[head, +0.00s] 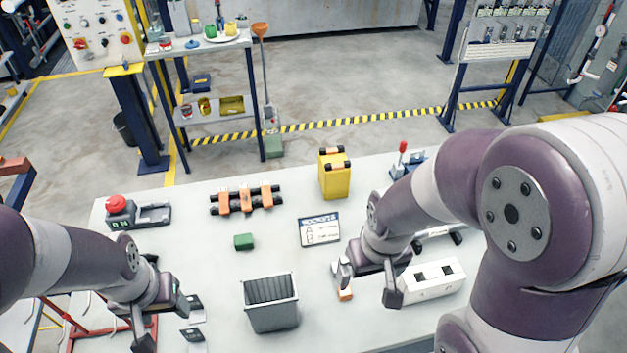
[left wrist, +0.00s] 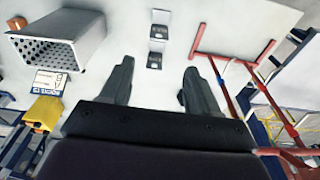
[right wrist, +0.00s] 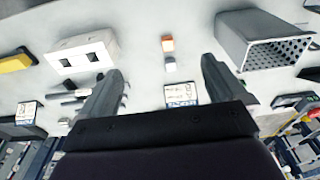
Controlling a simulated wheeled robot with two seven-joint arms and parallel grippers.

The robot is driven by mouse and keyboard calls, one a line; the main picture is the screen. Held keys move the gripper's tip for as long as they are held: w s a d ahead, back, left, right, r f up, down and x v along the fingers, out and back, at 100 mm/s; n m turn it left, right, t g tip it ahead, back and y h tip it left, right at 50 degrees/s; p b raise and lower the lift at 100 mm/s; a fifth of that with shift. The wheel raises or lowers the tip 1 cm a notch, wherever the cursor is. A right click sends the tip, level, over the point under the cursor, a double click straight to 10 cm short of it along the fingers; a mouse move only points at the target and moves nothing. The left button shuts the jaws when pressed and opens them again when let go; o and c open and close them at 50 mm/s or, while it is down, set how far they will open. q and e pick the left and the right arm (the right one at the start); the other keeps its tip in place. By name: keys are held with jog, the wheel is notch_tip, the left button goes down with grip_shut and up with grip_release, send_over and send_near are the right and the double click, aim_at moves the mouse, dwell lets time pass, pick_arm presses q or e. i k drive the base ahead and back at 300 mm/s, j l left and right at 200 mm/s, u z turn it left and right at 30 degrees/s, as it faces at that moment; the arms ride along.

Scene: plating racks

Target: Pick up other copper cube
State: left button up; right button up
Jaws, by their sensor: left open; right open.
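A small orange copper-coloured cube (head: 345,294) lies on the table between the grey bin and the white two-slot block. In the right wrist view the cube (right wrist: 168,44) lies just beyond the fingertips, roughly between their lines, with a small grey piece (right wrist: 170,63) beside it. My right gripper (head: 367,286) is open and empty above the table, close to the cube; one finger is near it in the head view. I cannot tell whether they touch. My left gripper (head: 165,325) is open and empty over the table's left front. No other loose copper cube is clearly visible.
A grey perforated bin (head: 271,318) stands between the grippers. The white block (head: 432,280) with two dark square openings is right of the cube. A label card (head: 320,230), green block (head: 244,241), yellow box (head: 335,178) and an orange-and-black rack (head: 245,200) stand farther back.

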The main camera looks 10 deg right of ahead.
aim_at(346, 295)
jog(key=i+l+u, duration=0.15)
jog(key=l+u, duration=0.2)
jog(key=l, duration=0.8)
jog(key=l+u, duration=0.4)
jog(key=l, duration=0.75)
